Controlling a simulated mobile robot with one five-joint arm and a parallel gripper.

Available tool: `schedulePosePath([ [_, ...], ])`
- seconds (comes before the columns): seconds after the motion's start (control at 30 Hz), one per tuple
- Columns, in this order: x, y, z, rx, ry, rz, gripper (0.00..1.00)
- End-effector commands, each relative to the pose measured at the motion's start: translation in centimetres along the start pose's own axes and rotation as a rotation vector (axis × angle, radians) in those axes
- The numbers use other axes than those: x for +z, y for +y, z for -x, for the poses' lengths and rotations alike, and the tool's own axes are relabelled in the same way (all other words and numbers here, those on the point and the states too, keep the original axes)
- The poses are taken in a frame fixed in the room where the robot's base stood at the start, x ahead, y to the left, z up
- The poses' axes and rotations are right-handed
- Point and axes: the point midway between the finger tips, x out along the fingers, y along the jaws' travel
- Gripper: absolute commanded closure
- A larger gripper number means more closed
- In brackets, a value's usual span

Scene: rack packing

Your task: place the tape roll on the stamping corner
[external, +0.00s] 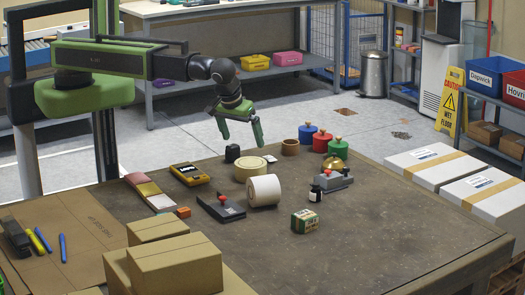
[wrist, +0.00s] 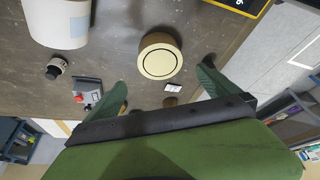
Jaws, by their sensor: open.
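A cream tape roll (external: 250,169) lies flat on the brown table, near the middle of its back half; it also shows in the wrist view (wrist: 160,57) between my fingers, with a dark ring on its top. My gripper (external: 243,141) is open and empty, in the air above and behind the roll, apart from it; its green fingers also show in the wrist view (wrist: 163,76). I see no marked stamping corner.
A white roll (external: 264,191) lies in front of the tape roll. A brown ring (external: 290,147), a small black item (external: 232,153) and several coloured knobbed pieces (external: 321,141) stand near it. A yellow device (external: 190,174) and cartons (external: 175,263) are left. The front right table is clear.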

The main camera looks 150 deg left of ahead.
Motion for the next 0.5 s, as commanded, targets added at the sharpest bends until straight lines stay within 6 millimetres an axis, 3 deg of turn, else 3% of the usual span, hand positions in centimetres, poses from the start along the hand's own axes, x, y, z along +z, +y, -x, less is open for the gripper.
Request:
schedulePosePath([
  [0.27, 0.1, 0.0, 0.0, 0.0, 0.0, 0.0, 0.0],
  [0.33, 0.9, -0.1, 0.3, 0.004, -0.007, -0.036, 0.0],
  [0.37, 1.9, -0.3, 0.6, 0.01, -0.017, -0.082, 0.0],
  [0.43, 5.9, -1.1, 1.9, 0.033, -0.052, -0.276, 0.0],
  [0.5, 11.6, -2.8, 3.9, 0.076, -0.101, -0.579, 0.0],
])
